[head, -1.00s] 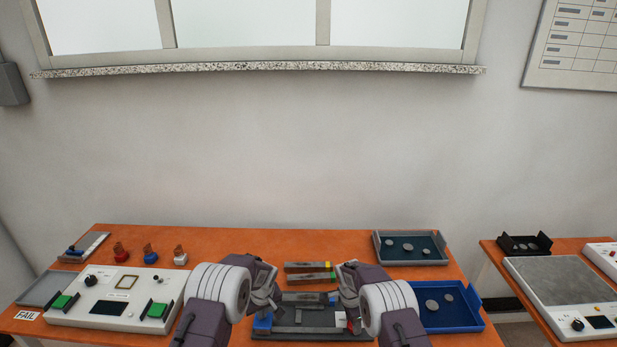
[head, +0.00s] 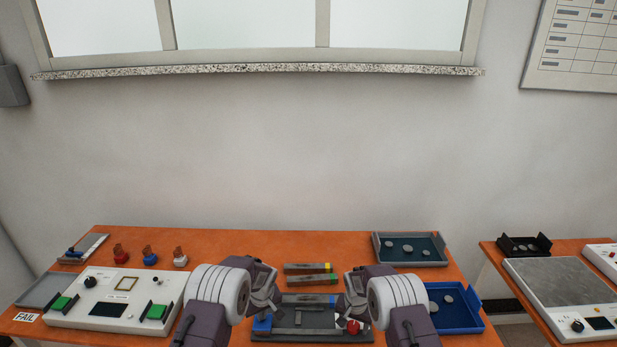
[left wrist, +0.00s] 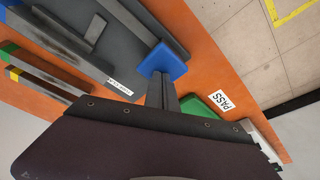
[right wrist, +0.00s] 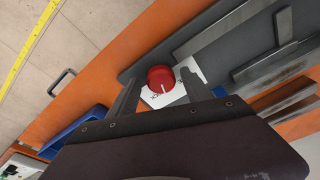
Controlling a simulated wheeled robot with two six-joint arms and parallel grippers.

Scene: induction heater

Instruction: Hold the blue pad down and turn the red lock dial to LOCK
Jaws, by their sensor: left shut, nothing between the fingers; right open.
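The blue pad (head: 262,323) is at the left end of the grey fixture (head: 300,335). My left gripper (head: 277,308) is shut and empty, with its fingertips at the pad; in the left wrist view they overlap the near edge of the pad (left wrist: 163,62). Whether they press it down I cannot tell. The red lock dial (head: 354,327) is at the fixture's right end on a white plate (right wrist: 184,92) with partly hidden lettering. My right gripper (right wrist: 160,82) is open, its fingers on either side of the dial in the right wrist view. A white mark on the dial points toward the lettering.
A white device with green buttons (head: 118,283) is at left. The table's back middle is clear.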

